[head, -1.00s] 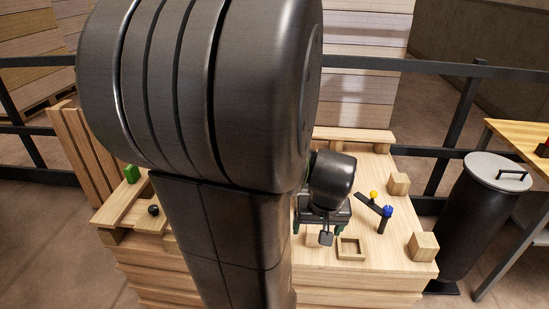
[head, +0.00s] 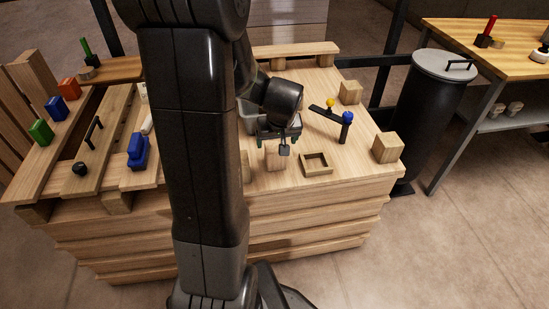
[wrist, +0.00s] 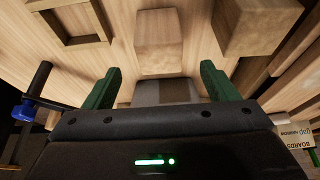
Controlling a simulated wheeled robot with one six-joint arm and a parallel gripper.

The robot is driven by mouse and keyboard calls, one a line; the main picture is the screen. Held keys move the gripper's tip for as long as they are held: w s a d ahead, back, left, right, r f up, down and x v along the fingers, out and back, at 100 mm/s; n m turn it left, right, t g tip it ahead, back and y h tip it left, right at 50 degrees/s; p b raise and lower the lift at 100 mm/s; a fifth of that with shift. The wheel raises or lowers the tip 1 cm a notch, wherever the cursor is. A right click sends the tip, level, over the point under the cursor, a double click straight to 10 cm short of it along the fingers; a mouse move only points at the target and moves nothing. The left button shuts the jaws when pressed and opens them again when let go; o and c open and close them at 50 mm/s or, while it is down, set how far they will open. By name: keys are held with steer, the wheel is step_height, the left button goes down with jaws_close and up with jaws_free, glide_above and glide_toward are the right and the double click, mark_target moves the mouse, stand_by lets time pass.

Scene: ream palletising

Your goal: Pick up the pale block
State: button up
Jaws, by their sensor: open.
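A pale wooden block (head: 273,156) stands on the wooden pallet top, just in front of my gripper (head: 279,137). In the wrist view the same block (wrist: 159,42) lies beyond the fingertips, roughly centred between them. My gripper (wrist: 160,82) is open, its two green fingers apart, with no block held. A grey surface (wrist: 165,92) shows between the fingers; I cannot tell what it is. A second wooden block (wrist: 255,25) stands right of the first in the wrist view; in the head view my arm partly hides it (head: 246,166).
A square wooden frame (head: 316,163) lies right of the block. A blue-topped post with a dark bar (head: 346,128) stands behind it. More wooden blocks stand at the right corner (head: 388,148) and the back (head: 351,92). A grey bin (head: 252,117) is behind my gripper.

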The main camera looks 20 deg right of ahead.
mark_target(275, 147)
steer(key=shift+b+x, duration=0.75)
steer(key=shift+x, duration=2.8)
steer(key=shift+w, duration=0.1)
steer(key=shift+r, duration=0.1)
steer(key=c, duration=1.1)
steer(key=shift+c, duration=0.2)
